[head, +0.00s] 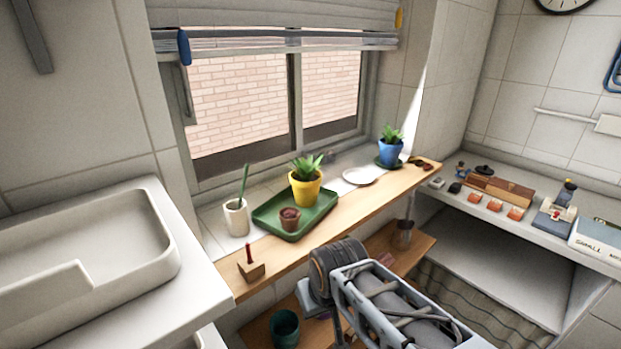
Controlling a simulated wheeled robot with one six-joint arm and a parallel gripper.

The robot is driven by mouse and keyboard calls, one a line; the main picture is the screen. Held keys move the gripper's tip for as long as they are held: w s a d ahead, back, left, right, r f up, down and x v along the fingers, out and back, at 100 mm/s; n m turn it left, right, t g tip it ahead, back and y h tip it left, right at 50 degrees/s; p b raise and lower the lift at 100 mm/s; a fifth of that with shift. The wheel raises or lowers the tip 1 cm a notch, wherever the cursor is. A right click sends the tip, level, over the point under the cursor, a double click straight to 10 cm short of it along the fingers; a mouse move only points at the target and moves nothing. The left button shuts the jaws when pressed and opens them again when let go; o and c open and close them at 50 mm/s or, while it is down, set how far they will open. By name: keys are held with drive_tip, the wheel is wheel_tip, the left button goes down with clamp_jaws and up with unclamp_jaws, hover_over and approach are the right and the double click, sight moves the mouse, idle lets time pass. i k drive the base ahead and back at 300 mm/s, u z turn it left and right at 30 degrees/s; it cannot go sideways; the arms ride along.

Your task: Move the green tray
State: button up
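The green tray (271,226) lies on the windowsill ledge below the window. A yellow pot (305,188) with a leafy plant stands on its back right part. A small brown pot (289,219) stands near its front. My arm reaches in from the lower right, in front of and below the tray, apart from it. The end of the arm is near the lower shelf. Its fingers are not clear enough to tell whether they are open or shut.
A white cup (236,217) with a green stick stands just left of the tray. A wooden block with a red candle (250,266) is at the front left. A white plate (359,176) and blue pot (390,152) are to the right. A sink (90,240) is at left.

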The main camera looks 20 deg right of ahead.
sight(265, 216)
drive_tip(key=k, duration=0.9)
drive_tip(key=z, duration=0.95)
drive_tip(key=i, duration=1.35)
drive_tip(key=u, duration=1.95)
